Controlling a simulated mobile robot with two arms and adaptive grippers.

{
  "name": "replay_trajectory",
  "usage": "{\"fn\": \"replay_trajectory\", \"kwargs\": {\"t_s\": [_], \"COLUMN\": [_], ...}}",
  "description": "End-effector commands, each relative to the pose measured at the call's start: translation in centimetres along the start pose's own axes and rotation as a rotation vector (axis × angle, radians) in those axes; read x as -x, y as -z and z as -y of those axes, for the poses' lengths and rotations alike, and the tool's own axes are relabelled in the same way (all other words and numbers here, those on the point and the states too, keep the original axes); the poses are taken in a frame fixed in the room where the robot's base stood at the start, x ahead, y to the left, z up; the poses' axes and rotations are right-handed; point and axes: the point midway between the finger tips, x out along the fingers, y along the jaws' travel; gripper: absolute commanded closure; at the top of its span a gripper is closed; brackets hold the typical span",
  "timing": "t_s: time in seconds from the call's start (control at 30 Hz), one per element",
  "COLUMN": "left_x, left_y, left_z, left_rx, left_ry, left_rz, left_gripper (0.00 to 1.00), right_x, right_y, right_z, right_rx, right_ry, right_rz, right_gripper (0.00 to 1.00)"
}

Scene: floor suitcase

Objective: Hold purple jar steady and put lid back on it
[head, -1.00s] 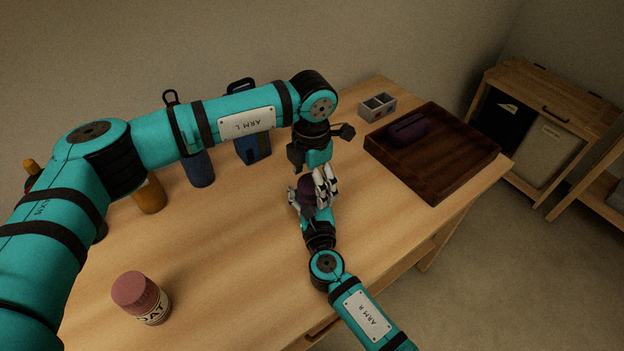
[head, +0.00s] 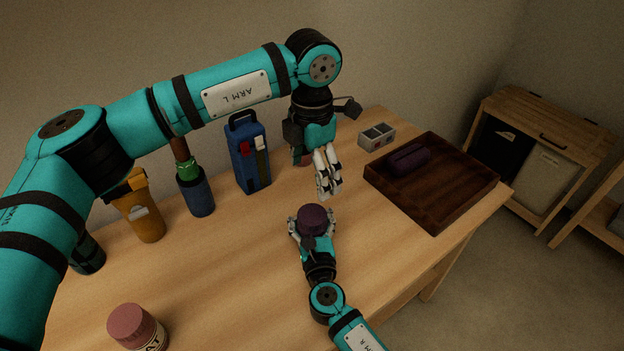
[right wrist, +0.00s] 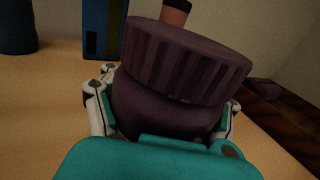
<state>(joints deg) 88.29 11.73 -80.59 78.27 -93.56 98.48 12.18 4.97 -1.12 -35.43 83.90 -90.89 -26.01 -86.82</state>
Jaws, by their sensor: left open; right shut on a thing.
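The purple jar (right wrist: 165,110) is held upright between the fingers of my right gripper (head: 313,227), above or on the table; I cannot tell which. A ribbed purple lid (right wrist: 187,60) sits on top of the jar, and it also shows from above in the head view (head: 312,214). In the right wrist view the lid covers the jar's mouth, and I cannot tell whether it is fully tight. My left gripper (head: 329,190) is open and empty, above and behind the jar, clear of the lid. Most of the jar body is hidden in the head view.
A dark wooden tray (head: 455,206) with a purple case (head: 408,158) stands at right, by a small grey box (head: 377,137). A blue box (head: 247,158), a blue bottle (head: 196,193) and an orange container (head: 142,215) line the back. A pink-lidded jar (head: 138,326) stands front left.

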Motion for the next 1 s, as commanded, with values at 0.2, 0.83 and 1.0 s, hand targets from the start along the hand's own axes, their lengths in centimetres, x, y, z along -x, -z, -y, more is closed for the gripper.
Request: {"fn": "replay_trajectory", "kwargs": {"t_s": [0.2, 0.83, 1.0], "left_x": [0.04, 0.00, 0.00], "left_y": [-0.01, -0.01, 0.00], "left_z": [0.01, 0.02, 0.02], "left_rx": [0.000, 0.000, 0.000], "left_ry": [0.000, 0.001, 0.001], "left_rz": [0.000, 0.000, 0.000], "left_gripper": [0.16, 0.16, 0.16], "right_x": [0.01, 0.00, 0.00], "right_y": [0.03, 0.01, 0.00], "right_z": [0.01, 0.01, 0.00], "right_rx": [0.001, 0.000, 0.000], "right_ry": [0.000, 0.000, 0.000], "right_rz": [-0.001, 0.000, 0.000], "right_gripper": [1.00, 0.00, 0.00]}}
